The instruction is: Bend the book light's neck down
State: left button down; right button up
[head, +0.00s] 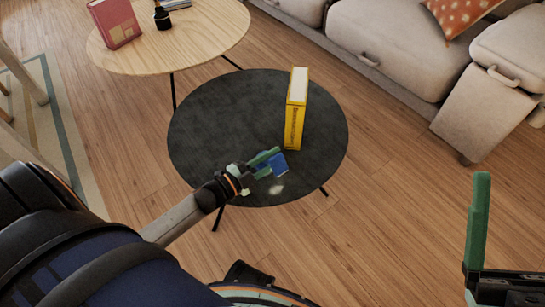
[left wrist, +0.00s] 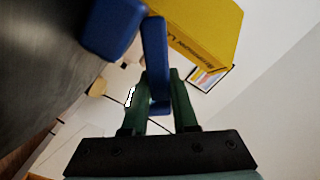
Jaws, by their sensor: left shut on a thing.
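The book light (head: 279,163) is a small blue thing over the near right part of the dark round table (head: 215,120). In the left wrist view its blue neck (left wrist: 154,45) runs between my fingers, and a wider blue part (left wrist: 110,28) lies to the upper left. My left gripper (head: 266,162) is shut on the blue neck; its green fingers also show in the left wrist view (left wrist: 158,88). A pale patch of light lies on the tabletop beside the light. My right gripper (head: 478,235) is at the lower right edge, only partly in view, away from the table.
A yellow book (head: 295,120) stands upright on the dark table, just behind the book light. A wooden table (head: 190,45) behind holds a pink book (head: 116,24) and a small black object (head: 162,19). A beige sofa (head: 385,45) stands at the upper right. The table's left half is clear.

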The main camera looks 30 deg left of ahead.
pick_arm(q)
jog(key=c, duration=0.7)
grip_release()
jog(key=shift+s, duration=0.1)
jog(key=p+v, duration=0.3)
jog(key=v, duration=0.8)
jog(key=shift+s+a, duration=0.15)
jog(key=shift+s, duration=0.05)
jog(key=shift+s+a+f, duration=0.1)
jog(key=shift+s+a, duration=0.05)
jog(key=shift+s, duration=0.25)
